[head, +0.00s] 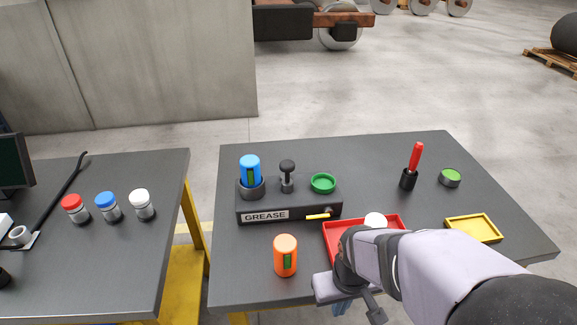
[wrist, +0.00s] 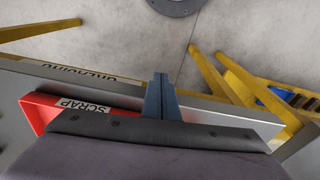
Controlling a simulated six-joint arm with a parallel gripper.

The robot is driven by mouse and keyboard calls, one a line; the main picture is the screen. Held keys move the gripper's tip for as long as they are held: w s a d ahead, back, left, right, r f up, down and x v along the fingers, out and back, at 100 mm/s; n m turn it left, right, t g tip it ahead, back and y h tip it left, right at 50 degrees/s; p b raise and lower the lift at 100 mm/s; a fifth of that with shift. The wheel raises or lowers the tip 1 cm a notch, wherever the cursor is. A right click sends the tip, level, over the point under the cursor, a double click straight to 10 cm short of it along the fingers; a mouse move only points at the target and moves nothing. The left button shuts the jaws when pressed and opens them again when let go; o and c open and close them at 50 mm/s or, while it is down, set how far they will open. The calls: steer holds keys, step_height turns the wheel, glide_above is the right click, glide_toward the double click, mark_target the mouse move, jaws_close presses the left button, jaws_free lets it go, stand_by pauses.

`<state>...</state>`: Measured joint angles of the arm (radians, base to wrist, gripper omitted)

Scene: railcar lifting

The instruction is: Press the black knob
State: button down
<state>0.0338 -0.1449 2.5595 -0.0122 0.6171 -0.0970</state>
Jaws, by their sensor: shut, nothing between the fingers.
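The black knob (head: 287,166) stands upright on a short post on the dark grease block (head: 326,209), between a blue canister (head: 249,166) in a socket and a green round dish (head: 323,183). The block bears a GREASE label and a small yellow-orange lever on its front. My gripper (wrist: 160,82) is shut and empty in the wrist view, pointing down past the table's front edge beside the red tray. In the head view my arm mostly hides its fingers. It is apart from the knob, nearer the front and to the right. The wrist view does not show the knob.
An orange canister (head: 285,256) stands in front of the block. A red SCRAP tray (head: 333,229) with a white round thing lies partly under my arm. A yellow tray (head: 473,229), a red-handled tool (head: 415,160) and a green-topped tin (head: 450,177) are to the right.

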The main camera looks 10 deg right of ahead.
steer(key=w+r+t+p, duration=0.1)
steer(key=w+r, duration=0.1)
steer(key=w+d+r+n+t+p, duration=0.1)
steer(key=w, duration=0.1)
steer(key=w+r+t+p, duration=0.1)
steer(key=w+r, duration=0.1)
steer(key=shift+d+r+n, duration=0.3)
steer(key=shift+d, duration=0.05)
steer(key=w+a+r+m+t, duration=0.1)
steer(key=w+a+r+t, duration=0.3)
steer(key=w+r, duration=0.3)
steer(key=w+a+r+m+t, duration=0.1)
steer(key=w+a+r+t, duration=0.3)
steer(key=w+r+t, duration=0.3)
steer(key=shift+w+a+r+p, duration=0.4)
steer(key=shift+w+r, duration=0.4)
steer(key=shift+r, duration=0.45)
steer(key=shift+w, duration=0.2)
steer(key=p, duration=0.4)
glide_above(287, 168)
step_height(287, 168, down, 2)
steer(key=f, duration=0.1)
steer(key=shift+s+d+f, duration=0.1)
steer(key=shift+s+f, duration=0.15)
steer(key=shift+f, duration=0.65)
steer(key=shift+s+d+f, duration=0.1)
steer(key=shift+s+f, duration=0.1)
steer(key=shift+f, duration=0.65)
